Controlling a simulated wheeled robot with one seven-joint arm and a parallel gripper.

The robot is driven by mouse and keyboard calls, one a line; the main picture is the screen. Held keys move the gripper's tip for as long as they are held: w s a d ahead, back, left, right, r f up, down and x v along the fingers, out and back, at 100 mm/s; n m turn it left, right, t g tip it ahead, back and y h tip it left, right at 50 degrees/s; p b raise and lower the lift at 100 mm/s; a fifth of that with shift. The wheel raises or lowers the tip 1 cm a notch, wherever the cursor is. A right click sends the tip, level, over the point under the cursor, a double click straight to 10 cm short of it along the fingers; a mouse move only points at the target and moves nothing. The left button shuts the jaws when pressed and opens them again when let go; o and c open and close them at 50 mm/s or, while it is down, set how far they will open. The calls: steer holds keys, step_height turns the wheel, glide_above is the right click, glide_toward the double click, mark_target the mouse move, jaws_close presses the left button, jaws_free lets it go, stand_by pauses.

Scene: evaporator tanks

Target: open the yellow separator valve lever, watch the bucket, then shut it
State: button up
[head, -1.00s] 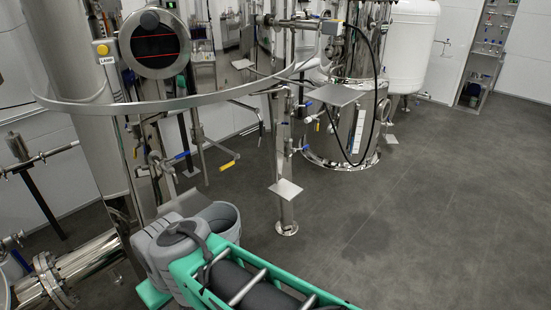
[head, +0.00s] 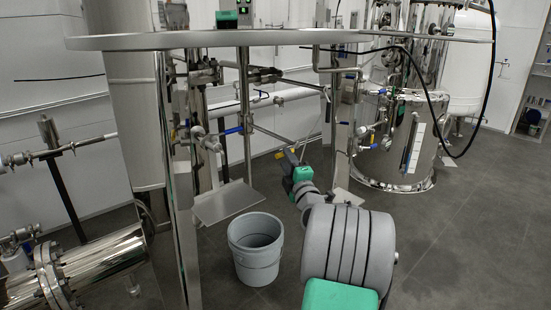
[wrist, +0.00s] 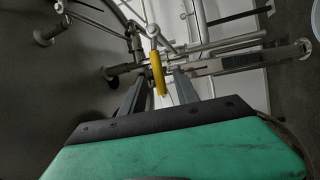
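The yellow valve lever (head: 279,155) sits on the pipework behind the bucket, right of the blue-handled valve. In the wrist view the yellow lever (wrist: 157,66) lies between the lines of my two fingers. My gripper (head: 289,157) reaches up to the lever from the front right. In the wrist view my gripper (wrist: 160,84) is open, with a gap on both sides of the lever; I see no clear contact. The grey bucket (head: 257,262) stands upright on the floor, left of my arm. Its inside is dark, and I cannot tell whether it holds liquid.
A blue valve handle (head: 232,131) is left of the lever. A metal plate (head: 226,203) is behind the bucket. A steel ring (head: 330,37) spans the view above my arm. A flanged pipe (head: 85,270) lies at left. The floor at right is open.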

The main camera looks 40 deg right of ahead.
steer(key=x, duration=0.6)
steer(key=shift+w, duration=0.3)
steer(key=shift+c, duration=0.3)
jaws_close()
stand_by(0.6)
